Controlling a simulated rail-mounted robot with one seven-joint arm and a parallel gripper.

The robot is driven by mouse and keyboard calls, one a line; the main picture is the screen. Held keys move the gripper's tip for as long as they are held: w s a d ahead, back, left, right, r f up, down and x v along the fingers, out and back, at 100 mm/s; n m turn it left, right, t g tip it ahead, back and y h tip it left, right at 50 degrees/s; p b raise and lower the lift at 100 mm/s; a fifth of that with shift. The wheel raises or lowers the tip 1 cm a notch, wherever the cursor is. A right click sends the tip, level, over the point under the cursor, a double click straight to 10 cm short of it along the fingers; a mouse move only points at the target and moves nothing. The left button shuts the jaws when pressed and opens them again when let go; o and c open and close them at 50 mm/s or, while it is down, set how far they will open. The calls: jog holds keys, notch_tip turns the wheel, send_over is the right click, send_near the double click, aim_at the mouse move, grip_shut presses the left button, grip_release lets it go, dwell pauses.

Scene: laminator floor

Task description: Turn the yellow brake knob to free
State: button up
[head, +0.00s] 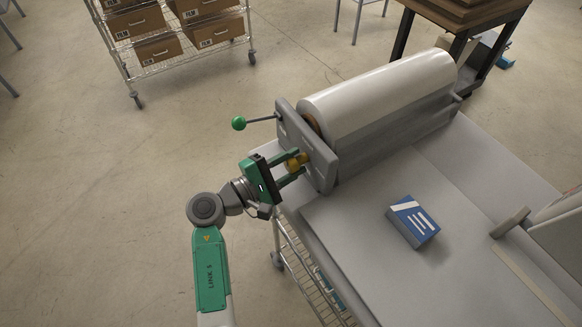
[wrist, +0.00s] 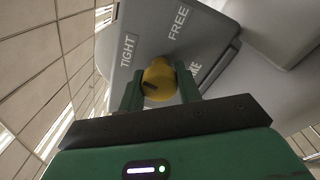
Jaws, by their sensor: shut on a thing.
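The yellow brake knob (head: 295,162) sits on the grey end plate (head: 318,160) of the roller unit. In the wrist view the knob (wrist: 158,80) is between the two green fingers of my gripper (wrist: 160,88), which is shut on it. A dark mark shows on the knob's face. The labels TIGHT (wrist: 128,50) and FREE (wrist: 178,22) are on the plate beyond it, and a third label is partly hidden by a finger. In the head view my gripper (head: 291,166) reaches the plate from the left.
A lever with a green ball (head: 239,123) sticks out left from the plate, above my gripper. A white film roll (head: 385,90) lies behind the plate. A blue box (head: 412,221) lies on the grey table (head: 350,235). A rack of cartons (head: 158,47) stands at the back left.

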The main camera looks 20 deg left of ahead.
jog(key=m+b, duration=0.4)
jog(key=b, duration=0.1)
jog(key=shift+f+m, duration=0.3)
jog(key=shift+m, duration=0.1)
jog(key=m+b, duration=0.4)
jog(key=b, duration=0.1)
jog(key=shift+m+h, duration=0.3)
jog(key=shift+m, duration=0.1)
jog(key=m+b, duration=0.4)
jog(key=b, duration=0.1)
jog(key=shift+r, duration=0.1)
jog(key=shift+r+m+b, duration=0.2)
jog(key=shift+m+b, duration=0.95)
jog(key=shift+m, duration=0.15)
jog(key=shift+r, duration=0.1)
jog(key=o, duration=1)
